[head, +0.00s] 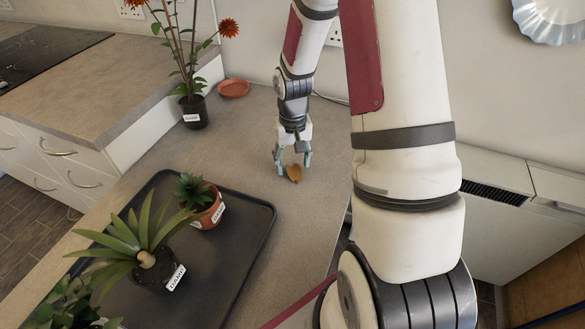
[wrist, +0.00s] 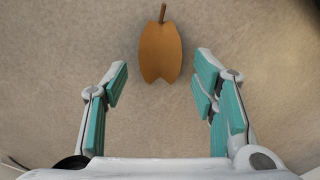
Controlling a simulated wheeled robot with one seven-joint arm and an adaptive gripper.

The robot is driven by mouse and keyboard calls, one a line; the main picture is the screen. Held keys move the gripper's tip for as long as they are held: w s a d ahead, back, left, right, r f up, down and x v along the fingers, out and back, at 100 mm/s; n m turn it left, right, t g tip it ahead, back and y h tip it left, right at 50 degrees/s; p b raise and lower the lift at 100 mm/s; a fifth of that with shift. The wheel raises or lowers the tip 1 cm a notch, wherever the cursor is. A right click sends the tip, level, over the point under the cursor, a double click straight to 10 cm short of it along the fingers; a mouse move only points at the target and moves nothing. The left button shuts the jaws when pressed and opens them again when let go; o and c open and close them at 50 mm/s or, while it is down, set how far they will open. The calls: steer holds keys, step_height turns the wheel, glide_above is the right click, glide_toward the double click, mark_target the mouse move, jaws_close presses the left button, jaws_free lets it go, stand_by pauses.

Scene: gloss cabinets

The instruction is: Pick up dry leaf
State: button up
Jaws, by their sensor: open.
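The dry leaf (head: 294,173) is orange-brown and lies on the beige counter, right by my gripper's fingertips in the head view. In the wrist view the leaf (wrist: 160,52) lies whole and unobstructed, with its stem pointing up and a notch at its lower end. My gripper (head: 292,164) points down at the counter with its fingers apart. In the wrist view my gripper (wrist: 160,85) is open and empty, with teal pads on both sides. The leaf lies between the lines of the fingers, mostly ahead of their tips.
A black tray (head: 262,222) holds several potted plants at the lower left. A potted plant with orange flowers (head: 194,112) and a terracotta saucer (head: 233,87) stand further back. The hob (head: 45,58) is at upper left. Counter around the leaf is clear.

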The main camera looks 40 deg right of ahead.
steer(key=shift+f, duration=0.35)
steer(key=shift+c, duration=0.6)
steer(key=c, duration=0.7)
steer(key=shift+r, duration=0.1)
